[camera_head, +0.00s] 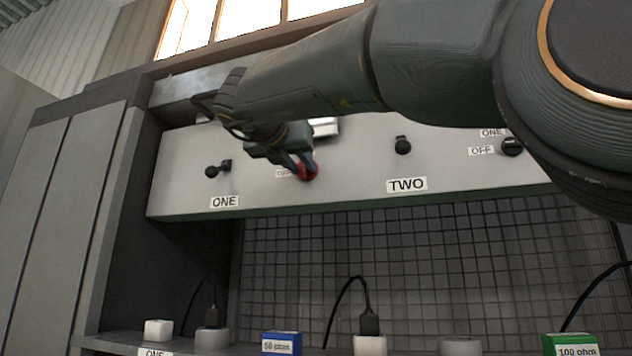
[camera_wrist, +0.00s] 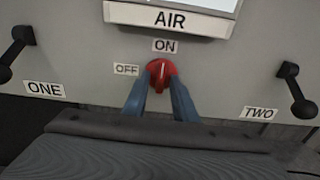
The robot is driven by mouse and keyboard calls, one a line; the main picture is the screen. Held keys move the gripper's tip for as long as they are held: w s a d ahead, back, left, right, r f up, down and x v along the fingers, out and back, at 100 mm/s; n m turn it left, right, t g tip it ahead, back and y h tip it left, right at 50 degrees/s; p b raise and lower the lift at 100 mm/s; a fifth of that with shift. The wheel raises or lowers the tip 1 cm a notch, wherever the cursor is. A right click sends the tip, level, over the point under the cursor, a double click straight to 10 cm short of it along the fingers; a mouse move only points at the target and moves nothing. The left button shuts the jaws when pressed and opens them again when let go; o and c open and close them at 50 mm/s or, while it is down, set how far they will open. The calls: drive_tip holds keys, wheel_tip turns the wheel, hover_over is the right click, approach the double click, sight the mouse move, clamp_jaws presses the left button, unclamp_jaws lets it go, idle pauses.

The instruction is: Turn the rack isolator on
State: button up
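A red rotary knob (camera_wrist: 161,74) sits on the grey panel, below the ON label (camera_wrist: 165,46) and right of the OFF label (camera_wrist: 126,70). Its pale mark points up toward ON. The knob also shows in the head view (camera_head: 307,172). My gripper (camera_wrist: 162,88) has its two blue-grey fingers on either side of the knob's lower part, with the knob between the tips. Whether both fingers press on it is hard to tell. In the head view my gripper (camera_head: 303,166) reaches the panel at the knob and hides part of it.
Black levers sit on the panel over ONE (camera_head: 212,171) and TWO (camera_head: 403,146). A black selector knob (camera_head: 511,147) is at right. Below, a shelf holds a blue 50 ohm block (camera_head: 282,343), a green 100 ohm block (camera_head: 570,345) and plugs with cables.

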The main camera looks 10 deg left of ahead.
drive_tip(key=shift+s+r, duration=0.1)
drive_tip(key=s, duration=0.2)
drive_tip(key=s+b, duration=0.1)
drive_tip(key=s, duration=0.4)
drive_tip(key=shift+s+a+b, duration=0.25)
drive_tip(key=shift+s+b, duration=0.1)
idle(0.4)
